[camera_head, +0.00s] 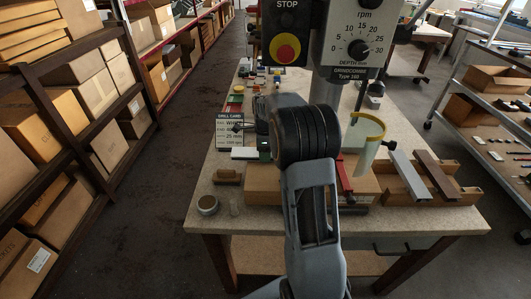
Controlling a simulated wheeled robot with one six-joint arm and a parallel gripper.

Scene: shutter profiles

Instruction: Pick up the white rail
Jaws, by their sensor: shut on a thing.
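A short white piece (245,153) shows on the workbench just left of my arm, beside a small green block (264,149). I cannot tell whether it is an end of the white rail. A pale grey-white rail (408,173) lies tilted across a wooden block at the right, next to a brown rail (438,175). My arm reaches up and over the bench in the middle of the view. Its thick black joint hides what is behind it. My gripper's fingers do not show, and any hold on a rail is hidden.
A drill press head with a red stop button (285,49) stands over the bench (218,202). A yellow-rimmed clear guard (367,137) and a red bar (343,172) are right of my arm. Shelves flank the bench.

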